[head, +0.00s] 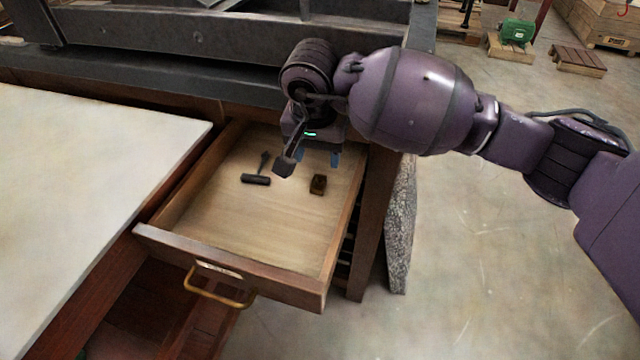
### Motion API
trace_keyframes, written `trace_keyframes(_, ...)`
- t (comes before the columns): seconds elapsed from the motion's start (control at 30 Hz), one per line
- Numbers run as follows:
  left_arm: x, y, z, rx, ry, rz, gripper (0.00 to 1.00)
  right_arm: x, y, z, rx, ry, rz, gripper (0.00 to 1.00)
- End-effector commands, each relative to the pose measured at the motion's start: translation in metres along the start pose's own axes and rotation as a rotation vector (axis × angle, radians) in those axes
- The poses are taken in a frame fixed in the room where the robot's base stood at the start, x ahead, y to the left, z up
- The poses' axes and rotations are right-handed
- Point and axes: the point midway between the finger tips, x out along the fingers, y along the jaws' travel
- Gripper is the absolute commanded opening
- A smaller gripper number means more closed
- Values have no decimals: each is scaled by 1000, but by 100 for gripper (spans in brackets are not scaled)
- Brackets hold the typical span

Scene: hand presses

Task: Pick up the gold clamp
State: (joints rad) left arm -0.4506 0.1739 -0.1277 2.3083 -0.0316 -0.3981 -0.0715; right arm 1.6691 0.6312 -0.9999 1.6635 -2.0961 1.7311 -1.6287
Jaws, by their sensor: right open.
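A small dark brown-gold block-like piece (318,184), which looks like the gold clamp, lies on the floor of the open wooden drawer (240,215), right of its middle. My right gripper (320,158) points down into the back of the drawer, just behind the piece in the picture. Its two blue-tipped fingers are apart with nothing seen between them. I cannot tell its exact height above the drawer floor. My left gripper is not in view.
A black T-shaped tool (257,178) lies in the drawer left of the clamp. The drawer's walls and front with its brass handle (220,292) surround them. A pale slab (80,190) is at left; the dark press frame (180,50) is behind. Open floor lies at right.

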Motion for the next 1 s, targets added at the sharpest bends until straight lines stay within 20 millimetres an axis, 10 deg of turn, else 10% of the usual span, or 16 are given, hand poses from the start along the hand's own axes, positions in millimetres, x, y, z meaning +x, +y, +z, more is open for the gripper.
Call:
trace_keyframes(0.6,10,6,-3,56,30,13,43,82,-2,0,0,-14,1,57)
trace_keyframes(1.0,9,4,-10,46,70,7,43,86,-2,-3,1,-2,-2,57)
